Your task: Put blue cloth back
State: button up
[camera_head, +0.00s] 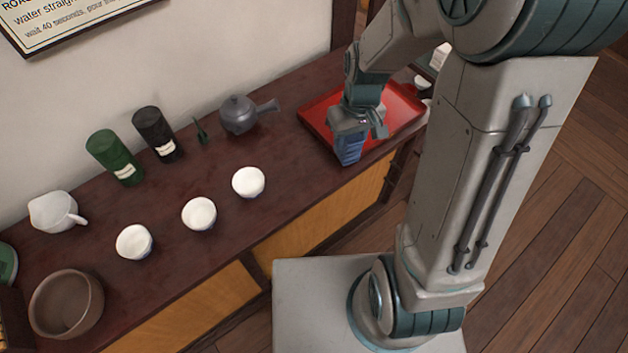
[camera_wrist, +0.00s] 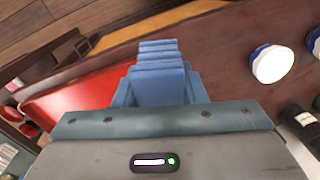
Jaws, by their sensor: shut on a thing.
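The blue cloth (camera_head: 349,147) is a folded, striped bundle held in my gripper (camera_head: 352,130). My gripper is shut on it, pointing down at the near edge of the red tray. In the wrist view the cloth (camera_wrist: 160,75) stands out beyond the gripper's edge, with its folds showing. The red tray (camera_head: 400,98) lies on the right part of the dark counter, partly hidden by my arm. In the wrist view the tray (camera_wrist: 75,100) is to the left of the cloth. I cannot tell whether the cloth touches the tray or counter.
Three white cups (camera_head: 199,214) stand in a row on the dark counter (camera_head: 215,255). Behind them are a green canister (camera_head: 114,158), a black canister (camera_head: 158,134) and a grey teapot (camera_head: 239,115). A white pitcher (camera_head: 55,212) and a brown bowl (camera_head: 66,304) are at left.

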jog(key=s+n+b, duration=0.3)
jog(key=s, duration=0.5)
jog(key=shift+h, duration=0.4)
jog(key=w+a+f, duration=0.2)
jog(key=w, duration=0.1)
jog(key=w+a+f, duration=0.2)
jog(key=w+a, duration=0.1)
jog(key=w+a+f, duration=0.2)
jog(key=w+f, duration=0.1)
jog(key=shift+w+a, duration=0.2)
jog(key=shift+a, duration=0.15)
jog(key=shift+f+b, duration=0.35)
jog(key=shift+f, duration=1.7)
jog(key=shift+f, duration=0.15)
jog(key=o, duration=0.9)
